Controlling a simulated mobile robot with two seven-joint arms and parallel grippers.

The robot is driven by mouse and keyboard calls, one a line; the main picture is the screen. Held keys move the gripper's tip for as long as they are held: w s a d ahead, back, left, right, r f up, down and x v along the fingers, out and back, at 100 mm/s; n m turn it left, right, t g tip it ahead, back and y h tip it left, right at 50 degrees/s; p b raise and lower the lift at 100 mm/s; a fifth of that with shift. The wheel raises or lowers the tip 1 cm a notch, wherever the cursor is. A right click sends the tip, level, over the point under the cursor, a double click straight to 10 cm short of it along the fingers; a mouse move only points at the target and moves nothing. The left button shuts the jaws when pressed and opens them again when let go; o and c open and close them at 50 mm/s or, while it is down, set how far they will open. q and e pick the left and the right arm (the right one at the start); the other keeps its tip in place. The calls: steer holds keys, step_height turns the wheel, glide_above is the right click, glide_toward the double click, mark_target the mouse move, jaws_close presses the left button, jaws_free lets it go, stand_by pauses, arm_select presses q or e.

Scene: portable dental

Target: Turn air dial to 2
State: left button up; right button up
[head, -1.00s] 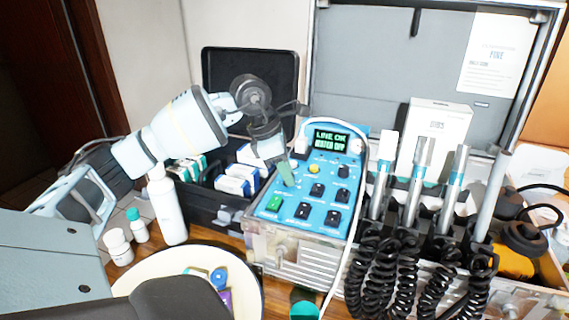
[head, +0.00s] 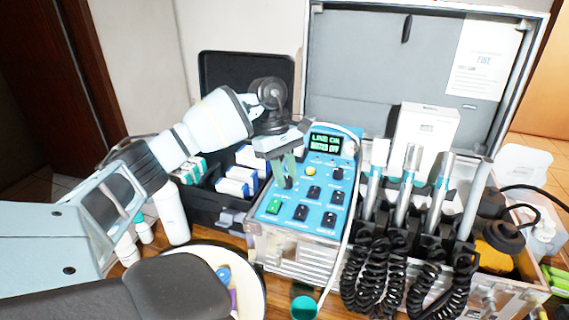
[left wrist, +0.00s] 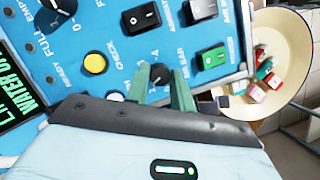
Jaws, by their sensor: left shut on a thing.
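The blue control panel (head: 268,214) sits on the metal unit, with a lit green display (head: 327,143) at its top. My left gripper (head: 286,178) reaches down onto the panel's left side. In the left wrist view, its two green fingers (left wrist: 161,88) stand on either side of a small black dial (left wrist: 159,73) and are shut on it. Small tick marks show around this dial, but its label is partly hidden and its pointer setting is unclear. A yellow button (left wrist: 95,63) is beside it. My right gripper is not in view.
Several handpieces with coiled black cords (head: 375,270) stand right of the panel. A black case (head: 210,205) with small boxes lies to the left. A white bottle (head: 171,212) and a cream bowl (head: 255,275) are nearer. Rocker switches (head: 301,212) crowd the panel.

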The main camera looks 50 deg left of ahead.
arm_select(q)
steer(key=shift+w+d+m+g+y, duration=0.15)
steer(key=shift+m+g, duration=0.25)
steer(key=shift+m, duration=0.7)
steer(key=shift+s+a+m+g+y, duration=0.15)
steer(key=shift+m+g, duration=0.25)
steer(key=shift+m, duration=0.7)
steer(key=shift+w+d, duration=0.1)
steer(key=o, duration=1)
steer(key=shift+r, duration=0.35)
steer(key=p+v, duration=0.1)
steer(key=v, duration=0.6)
